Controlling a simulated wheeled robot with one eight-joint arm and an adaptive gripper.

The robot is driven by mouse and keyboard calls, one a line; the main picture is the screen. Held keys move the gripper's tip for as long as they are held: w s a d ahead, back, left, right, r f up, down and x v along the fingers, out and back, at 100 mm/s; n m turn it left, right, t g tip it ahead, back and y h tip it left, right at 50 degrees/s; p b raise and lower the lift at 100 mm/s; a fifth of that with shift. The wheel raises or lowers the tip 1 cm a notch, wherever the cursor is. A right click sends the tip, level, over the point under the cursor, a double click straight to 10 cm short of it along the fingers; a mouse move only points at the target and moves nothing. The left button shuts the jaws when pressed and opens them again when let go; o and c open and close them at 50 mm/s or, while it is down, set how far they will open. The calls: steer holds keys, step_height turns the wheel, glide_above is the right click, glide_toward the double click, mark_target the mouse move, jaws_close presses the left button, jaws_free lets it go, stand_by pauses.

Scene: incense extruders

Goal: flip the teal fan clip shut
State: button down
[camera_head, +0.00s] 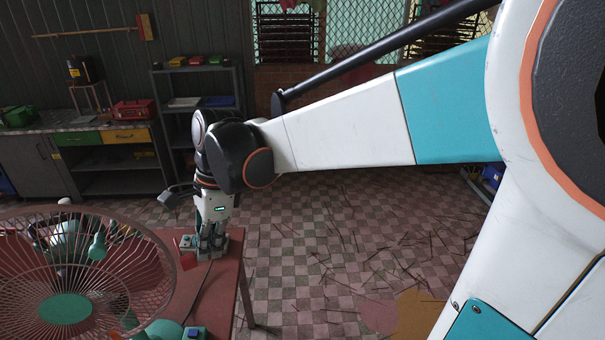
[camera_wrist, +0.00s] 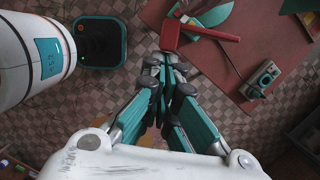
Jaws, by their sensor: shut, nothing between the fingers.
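The fan (camera_head: 65,308) has a round wire cage and a teal hub, and stands at the lower left in the head view. A teal fitting (camera_head: 97,246) shows at its cage; I cannot tell whether it is the fan clip or whether it is open. My gripper (camera_head: 211,252) points down at the table's far end, right of the fan and apart from it. In the wrist view my gripper (camera_wrist: 167,66) is shut and empty. Its tips appear just below a red piece (camera_wrist: 171,36); contact is unclear. Teal shapes (camera_wrist: 207,14) lie beyond it, partly cut off.
The reddish table (camera_head: 222,302) carries a grey box with a button (camera_wrist: 262,80), right of my gripper in the wrist view. A blue-topped box (camera_head: 195,333) sits at the near edge. A workbench (camera_head: 110,140) and shelf (camera_head: 197,92) stand behind. Checkered floor right of the table is mostly open.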

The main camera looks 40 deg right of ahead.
steer(key=shift+d, duration=0.1)
steer(key=shift+w+d, duration=0.2)
steer(key=shift+w, duration=0.4)
steer(key=shift+d, duration=0.1)
steer(key=s+d+r+b, duration=0.1)
steer(key=d+r, duration=0.5)
steer(key=r, duration=0.3)
steer(key=shift+s+r, duration=0.25)
steer(key=shift+r, duration=0.15)
steer(key=shift+d, duration=0.1)
